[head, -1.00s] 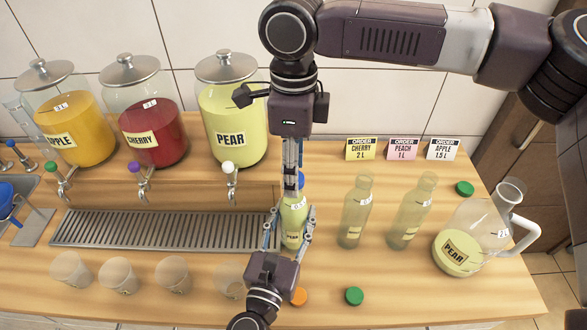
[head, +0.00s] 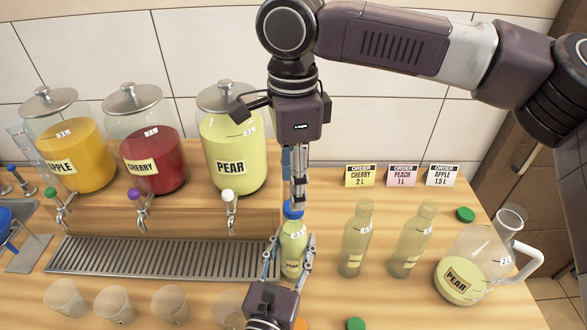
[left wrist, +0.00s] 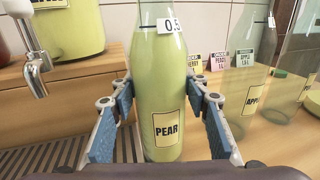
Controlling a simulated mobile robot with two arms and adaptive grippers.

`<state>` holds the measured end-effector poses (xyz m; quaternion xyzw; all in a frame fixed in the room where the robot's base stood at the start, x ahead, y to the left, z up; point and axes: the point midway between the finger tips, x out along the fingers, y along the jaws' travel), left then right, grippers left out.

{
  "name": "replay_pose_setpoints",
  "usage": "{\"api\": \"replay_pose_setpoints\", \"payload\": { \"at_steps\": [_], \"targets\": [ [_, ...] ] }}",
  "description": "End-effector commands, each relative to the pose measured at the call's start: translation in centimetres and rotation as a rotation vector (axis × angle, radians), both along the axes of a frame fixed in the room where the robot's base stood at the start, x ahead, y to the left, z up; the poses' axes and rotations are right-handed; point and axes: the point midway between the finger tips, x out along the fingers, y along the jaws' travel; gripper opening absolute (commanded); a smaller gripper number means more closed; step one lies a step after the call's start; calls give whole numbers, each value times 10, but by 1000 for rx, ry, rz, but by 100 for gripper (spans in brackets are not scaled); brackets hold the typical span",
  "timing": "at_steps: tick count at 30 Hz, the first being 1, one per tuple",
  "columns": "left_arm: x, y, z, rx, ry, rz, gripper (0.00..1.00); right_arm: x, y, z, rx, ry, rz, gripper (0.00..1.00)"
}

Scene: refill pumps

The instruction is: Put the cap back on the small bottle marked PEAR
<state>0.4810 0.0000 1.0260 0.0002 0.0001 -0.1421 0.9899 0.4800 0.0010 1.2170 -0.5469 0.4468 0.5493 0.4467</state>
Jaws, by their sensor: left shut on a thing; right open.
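The small PEAR bottle (head: 292,248) stands upright on the counter, full of pale green liquid. Its blue cap (head: 293,210) sits on its top in the head view. My left gripper (head: 294,262) is shut around the bottle's body. In the left wrist view the bottle (left wrist: 162,90) stands between the blue finger pads, and its top is cut off. My right gripper (head: 295,190) points down from above, open, its fingertips just over or beside the cap. I see its fingers nearly edge-on, so their gap is hard to judge.
Two empty bottles (head: 355,245) (head: 410,245) and a PEAR flask (head: 470,268) stand to the right. Large jars (head: 232,150) stand behind, a drip grate (head: 160,257) and empty cups (head: 115,304) to the left. Green caps (head: 466,214) (head: 356,324) lie on the counter.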

Motion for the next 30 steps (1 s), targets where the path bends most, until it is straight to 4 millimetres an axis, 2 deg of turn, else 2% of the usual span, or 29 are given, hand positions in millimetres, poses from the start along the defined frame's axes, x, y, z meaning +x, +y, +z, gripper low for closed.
{"api": "replay_pose_setpoints", "payload": {
  "at_steps": [30],
  "targets": [
    [0,0,1,0,-1,0,0,0,1,12,3,-3,1901,45]
  ]
}}
